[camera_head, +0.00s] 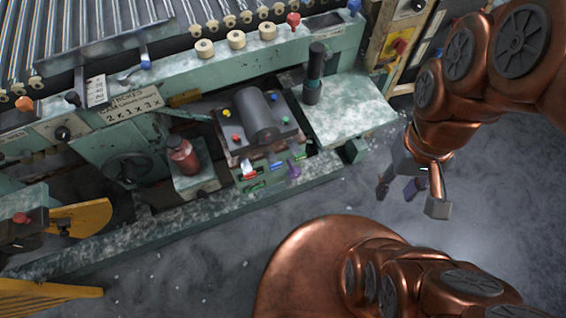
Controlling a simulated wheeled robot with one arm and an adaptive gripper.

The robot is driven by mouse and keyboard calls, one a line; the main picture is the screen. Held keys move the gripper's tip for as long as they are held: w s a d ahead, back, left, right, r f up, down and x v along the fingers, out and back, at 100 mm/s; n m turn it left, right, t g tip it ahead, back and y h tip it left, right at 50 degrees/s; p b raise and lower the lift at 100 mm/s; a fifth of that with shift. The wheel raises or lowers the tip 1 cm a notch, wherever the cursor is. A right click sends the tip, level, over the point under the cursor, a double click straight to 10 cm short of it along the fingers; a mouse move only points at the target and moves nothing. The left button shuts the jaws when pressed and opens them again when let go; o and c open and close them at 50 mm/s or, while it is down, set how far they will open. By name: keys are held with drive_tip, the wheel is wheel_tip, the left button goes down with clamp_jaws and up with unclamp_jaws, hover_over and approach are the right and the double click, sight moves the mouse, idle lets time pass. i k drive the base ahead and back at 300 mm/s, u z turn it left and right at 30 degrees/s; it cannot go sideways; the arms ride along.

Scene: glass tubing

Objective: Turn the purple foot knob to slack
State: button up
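A small purple knob (294,169) sits low on the front of the green base under the dark motor-like cylinder, at the right end of a row of coloured knobs. Its turn position is too small to read. My gripper (411,196) hangs to the right of it, over the grey floor and well apart from it. Its fingers are spread open.
Red (248,172), blue (276,164) and green knobs sit beside the purple one. A red bottle (183,156) stands on a ledge to the left. A pale green shelf (345,112) with a dark upright cylinder (313,75) juts out at right. The floor in front is clear.

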sight(294, 172)
drive_tip(key=u, duration=0.55)
drive_tip(key=k, duration=0.9)
drive_tip(key=u, duration=0.8)
drive_tip(key=k, duration=0.65)
drive_tip(key=u, duration=0.75)
